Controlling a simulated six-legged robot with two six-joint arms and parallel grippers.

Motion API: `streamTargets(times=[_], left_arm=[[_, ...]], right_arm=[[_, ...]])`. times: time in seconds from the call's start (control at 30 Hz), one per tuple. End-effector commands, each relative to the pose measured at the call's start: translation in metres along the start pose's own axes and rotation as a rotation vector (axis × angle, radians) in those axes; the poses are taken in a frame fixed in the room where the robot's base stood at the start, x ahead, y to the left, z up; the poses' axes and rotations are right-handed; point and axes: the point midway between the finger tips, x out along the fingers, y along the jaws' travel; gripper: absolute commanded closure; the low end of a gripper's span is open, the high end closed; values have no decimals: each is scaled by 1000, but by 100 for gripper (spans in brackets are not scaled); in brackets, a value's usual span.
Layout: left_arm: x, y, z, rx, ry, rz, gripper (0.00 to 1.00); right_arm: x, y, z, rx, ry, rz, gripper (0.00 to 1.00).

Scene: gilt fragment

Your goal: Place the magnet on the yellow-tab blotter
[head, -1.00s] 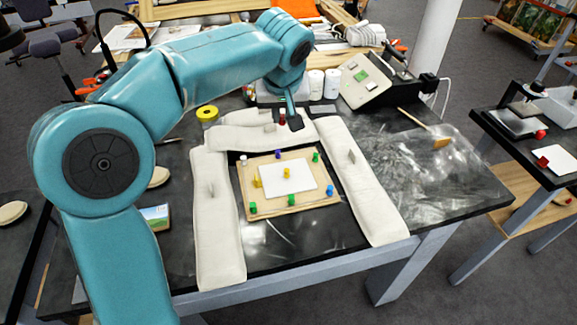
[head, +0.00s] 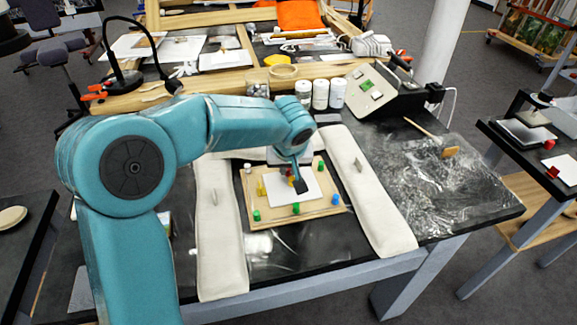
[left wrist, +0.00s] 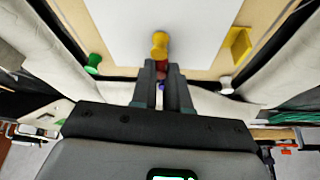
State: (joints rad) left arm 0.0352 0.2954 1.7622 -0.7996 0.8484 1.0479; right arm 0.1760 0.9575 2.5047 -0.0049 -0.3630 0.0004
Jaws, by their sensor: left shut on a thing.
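My left gripper (head: 299,185) is over the white sheet (head: 315,185) on the wooden board (head: 280,219). It also shows in the left wrist view (left wrist: 161,72), shut on a small red magnet (left wrist: 162,65) between its fingertips. In that view a yellow knob-shaped piece (left wrist: 159,42) stands on the white sheet just beyond the fingertips. A yellow angular piece (left wrist: 236,46), perhaps the yellow tab, is at the right beside the sheet; it shows in the head view (head: 261,188) left of the gripper. I cannot tell if the held magnet touches anything. My right gripper is not in view.
Green pieces (head: 296,208) and a blue piece (head: 335,200) stand along the board's edge. Long pale padded bags (head: 222,250) border the board left, right and behind. White jars (head: 320,93) and a sloped device (head: 368,88) stand behind; clear film (head: 420,190) lies at right.

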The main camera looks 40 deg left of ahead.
Motion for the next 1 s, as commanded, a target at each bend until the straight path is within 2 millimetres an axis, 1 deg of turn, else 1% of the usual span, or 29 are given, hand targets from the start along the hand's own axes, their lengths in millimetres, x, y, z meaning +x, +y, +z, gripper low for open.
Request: streamTargets(times=[0.13, 0.17, 0.2, 0.23, 0.5, 0.6, 0.63, 0.67, 0.77, 0.9, 1.0], left_arm=[[4, 0, 2, 0, 0, 0, 100], [3, 0, 2, 0, 0, 0, 82], [2, 0, 1, 0, 0, 0, 69], [2, 0, 1, 0, 0, 0, 60], [2, 0, 1, 0, 0, 0, 60], [-3, 0, -2, 0, 0, 0, 60], [-5, 0, -1, 0, 2, 1, 60], [-9, 0, -1, 0, 3, 1, 60], [-30, 1, -1, 1, 5, 3, 60], [-65, 1, -2, 0, 5, 4, 60], [-87, 1, -1, 1, 4, 3, 60]], right_arm=[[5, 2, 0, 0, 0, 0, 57], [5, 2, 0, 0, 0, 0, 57], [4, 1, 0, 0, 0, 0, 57], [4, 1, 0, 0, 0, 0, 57], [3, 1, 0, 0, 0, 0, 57], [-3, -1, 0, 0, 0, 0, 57], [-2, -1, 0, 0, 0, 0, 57], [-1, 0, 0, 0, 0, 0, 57], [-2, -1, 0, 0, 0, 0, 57], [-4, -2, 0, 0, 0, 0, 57], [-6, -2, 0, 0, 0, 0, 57]])
